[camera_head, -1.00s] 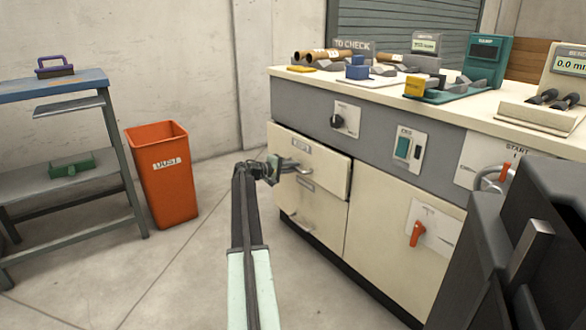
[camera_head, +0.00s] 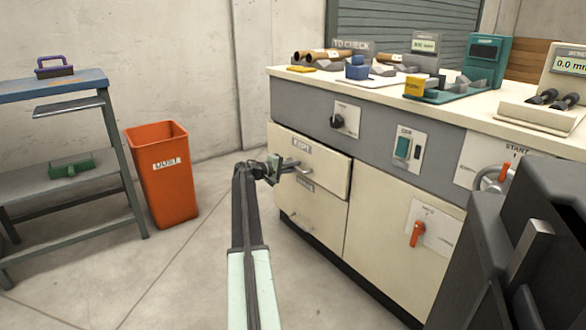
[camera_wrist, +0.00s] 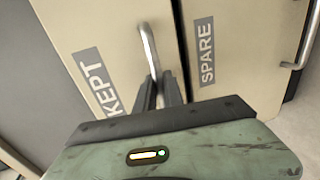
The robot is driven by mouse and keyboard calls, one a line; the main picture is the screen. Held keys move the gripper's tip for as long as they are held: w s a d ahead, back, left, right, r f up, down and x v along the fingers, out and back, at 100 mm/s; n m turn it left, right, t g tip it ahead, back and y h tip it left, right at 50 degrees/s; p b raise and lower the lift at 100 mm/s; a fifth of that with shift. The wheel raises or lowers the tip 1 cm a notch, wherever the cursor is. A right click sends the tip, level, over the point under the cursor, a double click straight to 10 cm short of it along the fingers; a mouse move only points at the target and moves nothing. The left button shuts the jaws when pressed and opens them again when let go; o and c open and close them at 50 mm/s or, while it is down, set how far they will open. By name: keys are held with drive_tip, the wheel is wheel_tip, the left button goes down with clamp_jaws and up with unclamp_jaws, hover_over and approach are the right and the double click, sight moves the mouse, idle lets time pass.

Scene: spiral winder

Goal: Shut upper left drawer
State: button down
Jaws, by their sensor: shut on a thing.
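The upper left drawer (camera_head: 325,172), labelled KEPT, has a cream front. It stands slightly out from the cabinet, with a dark gap along its top and right edge. Its metal bar handle (camera_wrist: 147,48) shows in the wrist view beside the KEPT label (camera_wrist: 98,80). My gripper (camera_head: 285,167) is at this handle, and in the wrist view its two dark fingers (camera_wrist: 160,90) are shut on the bar. Part of the handle is hidden by the fingers.
The lower drawer (camera_head: 310,215), labelled SPARE (camera_wrist: 205,50), sits below with its own handle. An orange dust bin (camera_head: 163,190) and a blue-topped bench (camera_head: 60,86) stand at left. Rolls and gauges cover the counter. Floor between bin and cabinet is clear.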

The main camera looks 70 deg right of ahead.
drive_tip(key=shift+r+x, duration=0.15)
drive_tip(key=shift+x, duration=0.5)
drive_tip(key=shift+r+x, duration=0.15)
drive_tip(key=shift+x, duration=0.55)
drive_tip(key=c, duration=1.5)
unclamp_jaws()
drive_tip(key=shift+d, duration=0.1)
drive_tip(key=shift+o, duration=0.2)
drive_tip(key=p+v, duration=0.1)
drive_tip(key=v, duration=0.7)
drive_tip(key=shift+p, duration=0.3)
drive_tip(key=shift+f, duration=0.1)
